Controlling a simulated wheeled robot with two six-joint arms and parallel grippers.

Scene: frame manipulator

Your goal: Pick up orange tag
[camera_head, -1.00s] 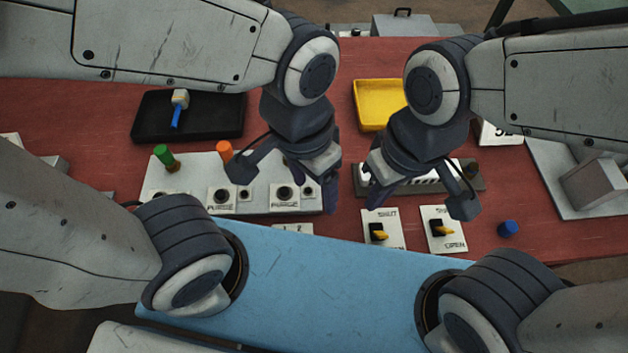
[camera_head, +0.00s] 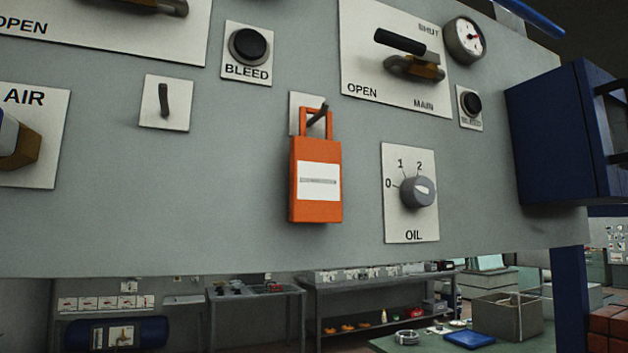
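The orange tag (camera_head: 316,207) hangs upright by its loop from a dark hook on a small pale plate on the grey panel. It has a white label on its front with a line of unreadable marking. Neither of my grippers is in the view now, and nothing is seen touching the tag.
An OIL knob (camera_head: 418,192) is right of the tag, and an empty hook (camera_head: 164,100) is to its left. BLEED buttons (camera_head: 248,46) and a MAIN lever (camera_head: 400,42) are above. A blue box (camera_head: 560,135) juts out at right. Benches stand below and behind.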

